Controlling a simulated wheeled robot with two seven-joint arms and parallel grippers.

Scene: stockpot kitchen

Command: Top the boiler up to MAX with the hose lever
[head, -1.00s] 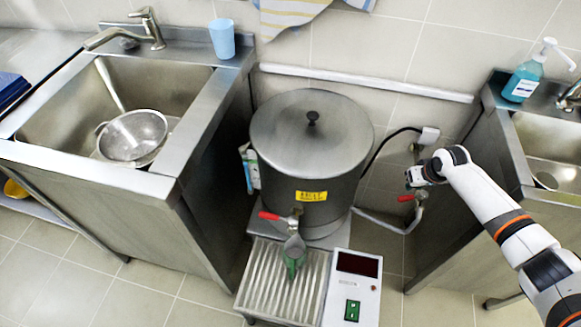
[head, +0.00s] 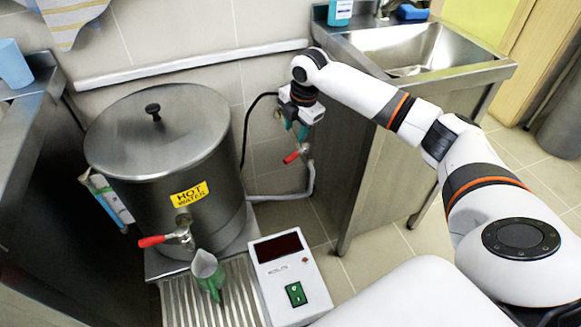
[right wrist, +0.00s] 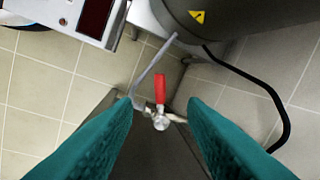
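The boiler (head: 160,150) is a large grey metal drum with a lidded top and a yellow HOT WATER label. Its front tap has a red handle (head: 152,241). A sight tube (head: 108,200) seems to be on its left side; its level cannot be read. The hose lever (head: 292,157) is a red handle on a valve at the pipe right of the boiler; in the right wrist view the lever (right wrist: 160,88) lies between and beyond the fingertips. My right gripper (right wrist: 160,108) is open, its teal fingers above the valve with nothing between them. My left gripper is not in view.
A black cable (head: 246,125) runs behind. A steel sink (head: 415,50) stands to the right.

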